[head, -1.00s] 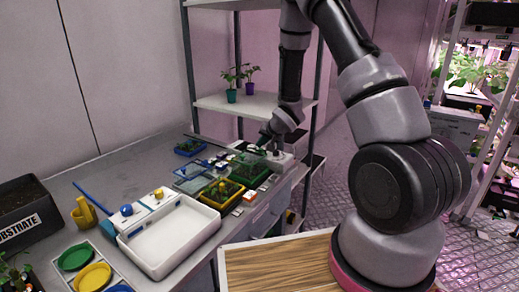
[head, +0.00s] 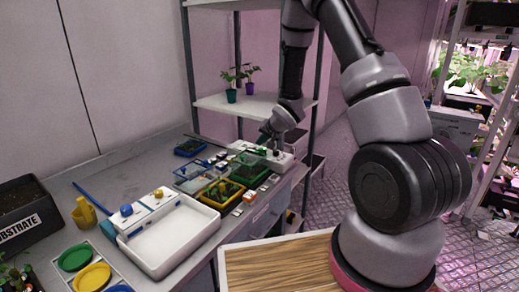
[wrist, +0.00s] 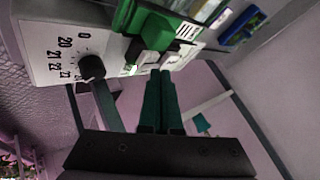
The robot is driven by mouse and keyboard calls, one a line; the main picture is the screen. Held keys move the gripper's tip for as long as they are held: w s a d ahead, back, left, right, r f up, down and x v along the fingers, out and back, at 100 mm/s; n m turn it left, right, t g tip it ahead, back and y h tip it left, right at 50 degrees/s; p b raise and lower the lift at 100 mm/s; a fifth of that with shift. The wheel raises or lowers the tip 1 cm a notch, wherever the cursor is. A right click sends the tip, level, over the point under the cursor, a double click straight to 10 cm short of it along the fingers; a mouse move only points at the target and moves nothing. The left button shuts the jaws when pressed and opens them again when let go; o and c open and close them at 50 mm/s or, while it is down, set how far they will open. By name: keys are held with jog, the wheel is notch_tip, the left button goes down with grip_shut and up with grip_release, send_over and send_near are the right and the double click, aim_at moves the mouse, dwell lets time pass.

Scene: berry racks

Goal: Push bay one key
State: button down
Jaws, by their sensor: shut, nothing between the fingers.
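A white control box (head: 283,161) stands at the far right end of the bench in the head view. In the wrist view its white panel (wrist: 45,38) carries a black dial (wrist: 91,68) with printed numbers, and a green block (wrist: 158,32) stands at its edge beside labels. I cannot tell which part is the bay one key. My gripper (wrist: 160,73) is shut and empty, its two dark fingers together, tips close to the green block and a small lit spot (wrist: 131,70). Contact cannot be told. In the head view my gripper (head: 266,137) is small, over the box.
Seedling trays, one yellow (head: 208,201), sit left of the box. A white basin (head: 150,255) and yellow and green dishes (head: 92,277) lie nearer. A shelf rack (head: 215,103) with two potted plants rises behind the box.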

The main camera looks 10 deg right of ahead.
jog(key=shift+r, duration=0.15)
jog(key=shift+r, duration=2.95)
jog(key=s+d+r+h, duration=0.2)
jog(key=s+d+r, duration=0.25)
jog(key=r, duration=0.45)
jog(key=s+d+r+h, duration=0.1)
jog(key=s+d+r, duration=0.2)
jog(key=s+r, duration=0.5)
jog(key=s+a+r+y, duration=0.1)
jog(key=s+r, duration=0.4)
jog(key=s, duration=0.6)
jog(key=s+a+r+g, duration=0.1)
jog(key=s+r, duration=0.4)
jog(key=s, duration=0.6)
jog(key=shift+s+r+n+y, duration=0.2)
jog(key=shift+s+n+y, duration=0.05)
jog(key=shift+n+y, duration=0.15)
